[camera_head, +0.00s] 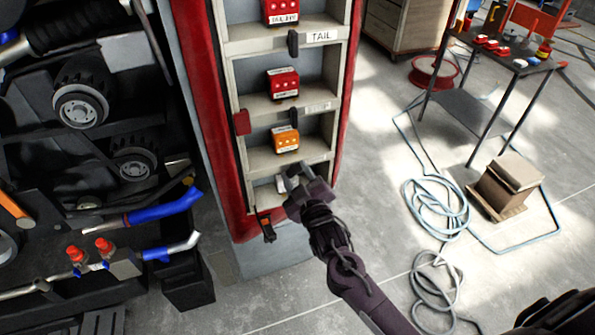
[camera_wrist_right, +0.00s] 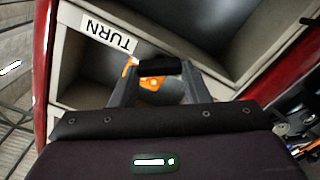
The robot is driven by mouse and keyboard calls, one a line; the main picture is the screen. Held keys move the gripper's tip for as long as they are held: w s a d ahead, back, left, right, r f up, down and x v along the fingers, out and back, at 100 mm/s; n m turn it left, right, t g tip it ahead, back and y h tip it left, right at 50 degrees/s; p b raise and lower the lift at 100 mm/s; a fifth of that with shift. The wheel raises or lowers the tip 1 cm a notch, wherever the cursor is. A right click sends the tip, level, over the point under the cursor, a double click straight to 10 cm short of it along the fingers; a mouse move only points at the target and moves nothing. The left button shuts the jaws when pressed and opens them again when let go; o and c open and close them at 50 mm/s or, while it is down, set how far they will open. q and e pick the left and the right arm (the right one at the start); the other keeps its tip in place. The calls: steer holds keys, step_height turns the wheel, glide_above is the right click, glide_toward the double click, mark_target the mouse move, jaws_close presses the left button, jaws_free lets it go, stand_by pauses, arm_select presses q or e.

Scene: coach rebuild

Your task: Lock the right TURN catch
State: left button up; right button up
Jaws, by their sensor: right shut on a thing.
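The TURN label (camera_wrist_right: 108,33) shows upside down in the right wrist view, on a shelf edge of the pale rack. An orange unit (camera_head: 285,139) with light marks sits in the rack's compartment in the head view. Part of it (camera_wrist_right: 152,84) shows behind my fingers in the right wrist view. My right gripper (camera_head: 291,174) is at the shelf edge below the orange unit. In the right wrist view it (camera_wrist_right: 160,70) is shut on a black catch (camera_wrist_right: 160,67), which spans between the fingertips. The gripper hides this catch in the head view. My left gripper is out of view.
The red-edged rack (camera_head: 352,62) holds red units (camera_head: 283,83) above, with a TAIL label (camera_head: 321,36) and other black catches (camera_head: 293,43). A red catch (camera_head: 241,122) and a hanging black one (camera_head: 267,226) are on its left side. Machinery (camera_head: 120,170) stands left; hose coils (camera_head: 437,208) lie right.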

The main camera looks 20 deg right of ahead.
steer(key=n+p, duration=0.2)
steer(key=n, duration=0.4)
steer(key=shift+a+n+p, duration=0.1)
steer(key=shift+n+p, duration=0.2)
steer(key=shift+p, duration=0.05)
steer(key=shift+f+n+p, duration=0.15)
steer(key=shift+n+p, duration=0.65)
steer(key=shift+n, duration=1.4)
steer(key=o, duration=1)
